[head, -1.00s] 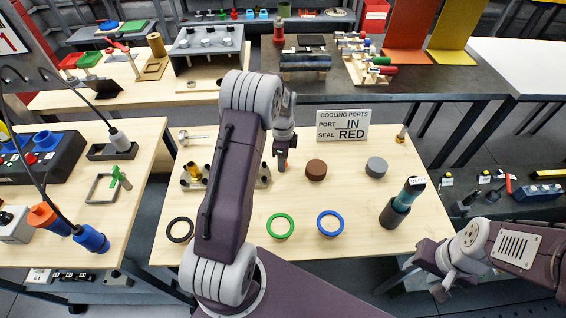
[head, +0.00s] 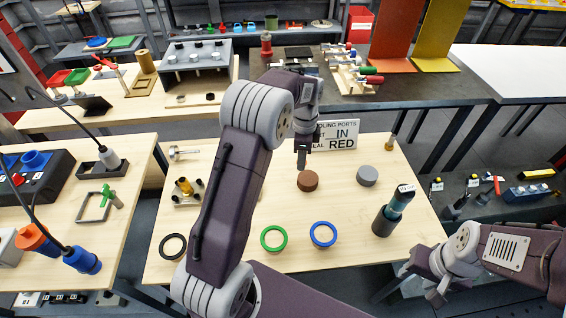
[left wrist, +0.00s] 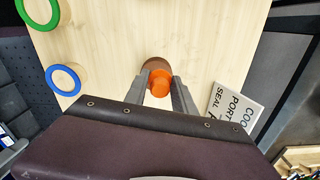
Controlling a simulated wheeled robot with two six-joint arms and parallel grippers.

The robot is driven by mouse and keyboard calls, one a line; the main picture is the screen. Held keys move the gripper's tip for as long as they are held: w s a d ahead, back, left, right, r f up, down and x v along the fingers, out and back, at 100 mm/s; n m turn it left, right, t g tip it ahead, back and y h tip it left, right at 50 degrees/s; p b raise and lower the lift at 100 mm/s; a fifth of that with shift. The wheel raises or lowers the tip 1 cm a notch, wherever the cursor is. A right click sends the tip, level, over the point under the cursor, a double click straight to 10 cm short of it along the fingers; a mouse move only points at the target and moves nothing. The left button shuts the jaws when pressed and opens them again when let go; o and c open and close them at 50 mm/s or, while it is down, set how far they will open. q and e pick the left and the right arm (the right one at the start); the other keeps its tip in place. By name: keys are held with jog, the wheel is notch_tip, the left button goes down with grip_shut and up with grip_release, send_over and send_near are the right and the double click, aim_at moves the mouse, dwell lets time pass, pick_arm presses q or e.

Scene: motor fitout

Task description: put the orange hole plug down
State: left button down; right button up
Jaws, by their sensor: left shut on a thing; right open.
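My left gripper (head: 301,160) is shut on the orange hole plug (left wrist: 160,83), seen between the fingertips in the left wrist view. In the head view I cannot make out the plug. The gripper points down above the table, just behind the brown disc (head: 308,181). In the left wrist view the brown disc (left wrist: 154,64) shows partly behind the plug; I cannot tell whether they touch. My right gripper (head: 437,291) is open and empty at the front right, off the table.
A sign (head: 343,134) stands close behind my left gripper. A grey disc (head: 367,176), green ring (head: 274,238), blue ring (head: 323,234), black ring (head: 173,246) and dark cup with a teal-banded tool (head: 384,222) are on the wooden table. Its middle has bare room.

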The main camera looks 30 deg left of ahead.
pick_arm(q)
jog(key=shift+w+d+r, duration=0.2)
jog(key=shift+d+r, duration=0.25)
jog(key=shift+d, duration=0.25)
jog(key=shift+w+d+r, duration=0.15)
jog(key=shift+d+r, duration=0.25)
jog(key=shift+d, duration=0.25)
